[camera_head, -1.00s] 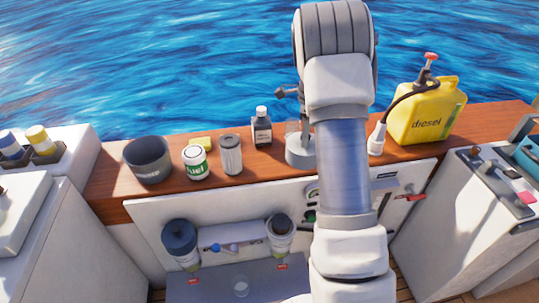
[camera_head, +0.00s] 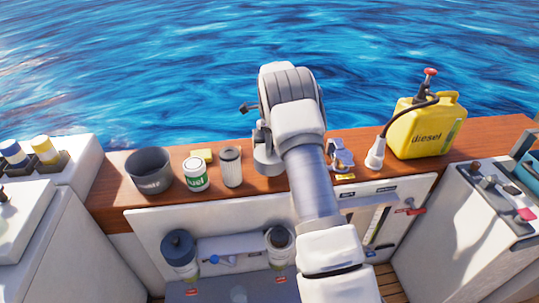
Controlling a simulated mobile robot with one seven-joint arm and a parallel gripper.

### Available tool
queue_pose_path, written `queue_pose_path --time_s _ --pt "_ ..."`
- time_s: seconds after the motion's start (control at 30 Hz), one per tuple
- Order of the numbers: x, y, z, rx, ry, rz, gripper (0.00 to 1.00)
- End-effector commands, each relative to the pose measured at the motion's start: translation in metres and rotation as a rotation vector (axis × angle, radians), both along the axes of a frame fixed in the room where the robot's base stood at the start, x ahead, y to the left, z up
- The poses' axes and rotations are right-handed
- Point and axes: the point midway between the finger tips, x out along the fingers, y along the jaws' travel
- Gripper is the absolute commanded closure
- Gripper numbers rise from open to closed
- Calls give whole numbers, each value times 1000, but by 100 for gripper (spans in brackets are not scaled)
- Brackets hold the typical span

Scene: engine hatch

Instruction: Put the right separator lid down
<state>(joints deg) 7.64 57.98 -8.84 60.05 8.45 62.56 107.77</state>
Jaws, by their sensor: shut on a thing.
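My arm (camera_head: 318,190) reaches from the bottom up over the counter, and its wrist (camera_head: 268,158) hangs above the counter. My gripper's fingers cannot be made out, and no lid shows in them. The right separator (camera_head: 279,240) stands at the hatch panel with its top uncovered, showing a pale rim. The left separator (camera_head: 181,262) beside it wears a dark blue-grey lid (camera_head: 178,245). The right separator lid itself cannot be made out anywhere.
Bare wood shows at the right end (camera_head: 490,137).

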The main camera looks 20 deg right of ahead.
Motion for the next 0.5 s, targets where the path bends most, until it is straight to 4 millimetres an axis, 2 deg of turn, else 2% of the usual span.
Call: queue_pose_path --time_s 0.13,0.33,0.5 --pt "2 1 -8 1 1 -1 100" --pt "1 2 -37 1 2 0 100" --pt "2 1 -41 -1 -1 0 100"
